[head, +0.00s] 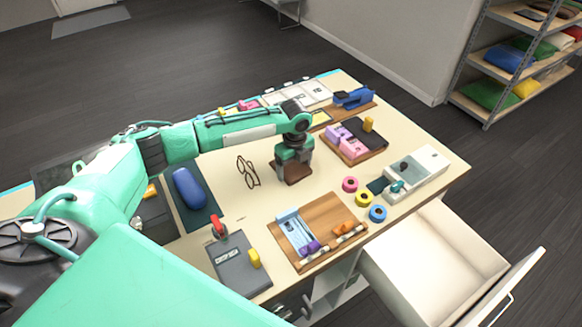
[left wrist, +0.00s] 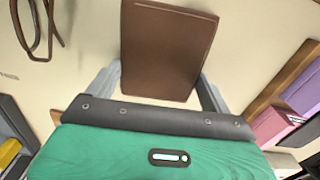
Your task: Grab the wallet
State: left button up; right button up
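The wallet (head: 291,175) is a flat brown rectangle on the cream tabletop, partly hidden under my left gripper (head: 294,160) in the head view. In the left wrist view the wallet (left wrist: 168,48) lies straight ahead, its near end between the grey fingers. My left gripper (left wrist: 158,88) is open, with one finger at each side of the wallet and nothing visibly clamped. I cannot tell whether the fingers touch it. My right gripper is not in view.
Glasses (head: 248,172) lie left of the wallet. A tray of pink and dark items (head: 372,155) stands to the right. Colored tape rolls (head: 362,198) and a wooden board (head: 342,212) are nearer the front. An open drawer (head: 430,255) juts out at the front right.

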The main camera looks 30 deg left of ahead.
pick_arm(q)
jog(key=shift+c, duration=0.7)
jog(key=shift+r, duration=0.1)
